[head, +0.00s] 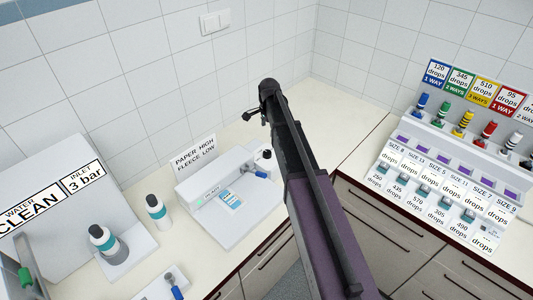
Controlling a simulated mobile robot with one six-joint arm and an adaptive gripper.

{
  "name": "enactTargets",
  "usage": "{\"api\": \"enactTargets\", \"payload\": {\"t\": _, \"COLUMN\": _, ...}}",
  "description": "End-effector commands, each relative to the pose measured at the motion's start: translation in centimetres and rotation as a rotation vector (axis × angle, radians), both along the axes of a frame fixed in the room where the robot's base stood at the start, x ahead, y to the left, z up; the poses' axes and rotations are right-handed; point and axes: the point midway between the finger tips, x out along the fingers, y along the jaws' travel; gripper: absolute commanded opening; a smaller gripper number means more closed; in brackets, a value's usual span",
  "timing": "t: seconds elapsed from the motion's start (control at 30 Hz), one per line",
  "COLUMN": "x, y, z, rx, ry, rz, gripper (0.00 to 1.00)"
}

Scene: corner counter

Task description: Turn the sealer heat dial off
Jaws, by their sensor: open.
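The sealer (238,212) is a white unit on the counter in the middle of the head view. A small display (211,190) and a pale blue packet (229,198) show on it. A sign reading "PAPER HIGH FLEECE LOW" (194,154) stands at its back. A blue-ended lever (261,174) and a small dark knob-like part (266,154) show at its right, close to my arm. I cannot tell for sure which part is the heat dial, or its setting. My gripper (255,117) is open and empty, above and behind the sealer, apart from it.
A panel marked "WATER CLEAN" (40,200) is at far left. A rack with coloured plugs and labels (440,180) fills the right counter. Bare counter (335,125) lies near the corner.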

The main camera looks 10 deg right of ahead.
Motion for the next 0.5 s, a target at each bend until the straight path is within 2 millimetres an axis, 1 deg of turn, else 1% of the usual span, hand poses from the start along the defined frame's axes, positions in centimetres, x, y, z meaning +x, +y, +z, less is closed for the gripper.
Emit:
{"api": "enactTargets", "payload": {"t": 0.27, "x": 0.0, "y": 0.0, "z": -1.4, "rx": 0.000, "ry": 0.000, "rz": 0.000, "gripper": 0.89}}
{"api": "enactTargets", "payload": {"t": 0.5, "x": 0.1, "y": 0.0, "z": -3.2, "rx": 0.000, "ry": 0.000, "rz": 0.000, "gripper": 0.89}}
